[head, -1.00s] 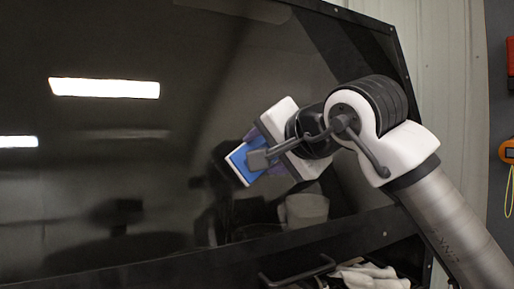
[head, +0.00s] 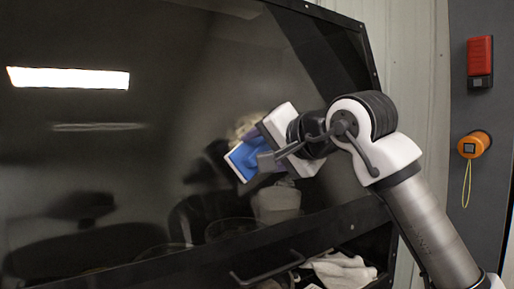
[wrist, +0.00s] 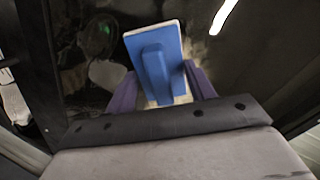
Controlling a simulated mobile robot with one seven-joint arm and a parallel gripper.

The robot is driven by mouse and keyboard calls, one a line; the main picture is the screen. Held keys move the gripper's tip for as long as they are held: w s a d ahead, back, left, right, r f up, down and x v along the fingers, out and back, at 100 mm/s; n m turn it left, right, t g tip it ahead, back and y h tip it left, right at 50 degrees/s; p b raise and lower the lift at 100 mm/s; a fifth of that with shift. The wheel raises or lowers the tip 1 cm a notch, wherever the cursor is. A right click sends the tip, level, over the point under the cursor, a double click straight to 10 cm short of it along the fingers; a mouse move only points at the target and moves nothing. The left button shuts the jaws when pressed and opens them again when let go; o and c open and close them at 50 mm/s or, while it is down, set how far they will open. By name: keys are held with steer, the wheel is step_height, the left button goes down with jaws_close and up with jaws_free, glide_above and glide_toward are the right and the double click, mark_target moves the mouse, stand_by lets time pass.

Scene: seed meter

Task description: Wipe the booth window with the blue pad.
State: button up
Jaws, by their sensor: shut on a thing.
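The booth window (head: 120,150) is a large dark, reflective pane in a black frame, filling the left of the head view. My gripper (head: 268,157) is shut on the blue pad (head: 243,160), which has a blue back and a pale edge. In the wrist view the pad (wrist: 153,58) stands between the purple fingers of my gripper (wrist: 165,88), its blue handle toward me. The pad is close to the glass at the window's right part; I cannot tell whether it touches. A beige smudge (head: 243,126) shows just above the pad, partly hidden by it.
Below the window is an open compartment with a dark bar handle (head: 268,268) and white cloths (head: 342,270). A red device (head: 480,60) and an orange one with a yellow cord (head: 474,145) hang on the grey panel at right. Bright lamp reflections cross the glass.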

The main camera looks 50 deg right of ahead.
steer(key=shift+s+d+p, duration=1.6)
steer(key=shift+d+p, duration=1.05)
steer(key=shift+d, duration=4.1)
steer(key=shift+w+a+r+b, duration=0.4)
steer(key=shift+a+r+b, duration=0.2)
steer(key=shift+a, duration=0.3)
steer(key=shift+w+a+r+b, duration=0.35)
steer(key=shift+a+r+b, duration=0.15)
steer(key=shift+a+r, duration=0.3)
steer(key=shift+a+f, duration=0.1)
steer(key=shift+a, duration=0.05)
steer(key=shift+w+a+b, duration=0.7)
steer(key=shift+a+b, duration=0.4)
steer(key=shift+a, duration=1.85)
steer(key=shift+w+a+b, duration=0.75)
steer(key=shift+a+b, duration=0.35)
steer(key=shift+a, duration=1.8)
steer(key=shift+w+a+b, duration=0.7)
steer(key=shift+a+b, duration=0.4)
steer(key=shift+a, duration=1.85)
